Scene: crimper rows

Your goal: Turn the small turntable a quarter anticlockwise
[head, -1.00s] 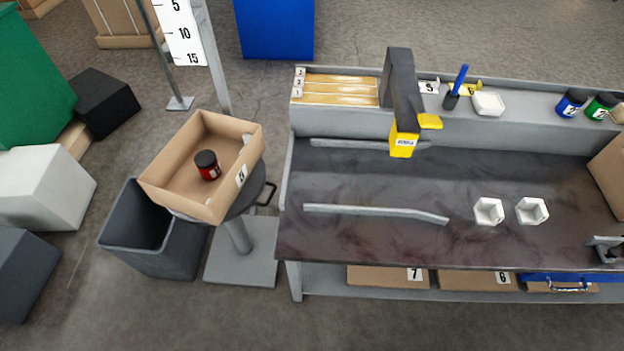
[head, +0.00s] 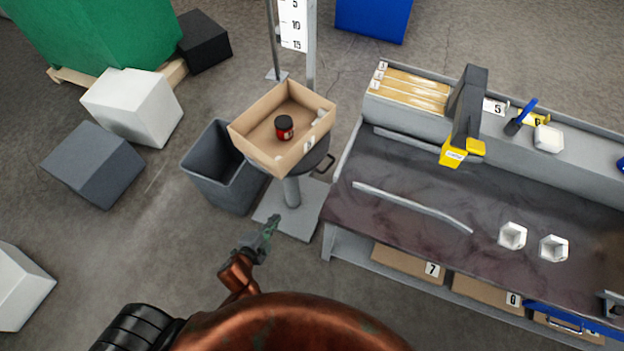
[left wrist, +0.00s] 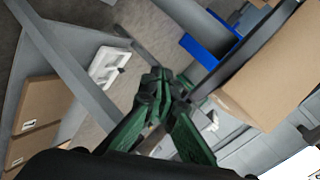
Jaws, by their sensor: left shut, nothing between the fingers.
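The small turntable (head: 308,163) is a dark round plate on a grey pedestal with a square foot. A dark loop handle (head: 325,165) sticks out from its right side. An open cardboard box (head: 262,147) stands on the plate and hides most of it. A red jar (head: 284,127) with a black lid is inside the box. My left gripper (head: 271,224) is shut and empty, in front of and below the turntable, apart from it. In the left wrist view its green fingers (left wrist: 160,85) meet, with the box (left wrist: 262,80) at the right. My right gripper is not in view.
A dark grey bin (head: 210,172) stands just left of the pedestal. The workbench (head: 350,205) is close on the right, with a bent metal strip (head: 410,207) on top. A height-scale post (head: 310,60) rises behind the box.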

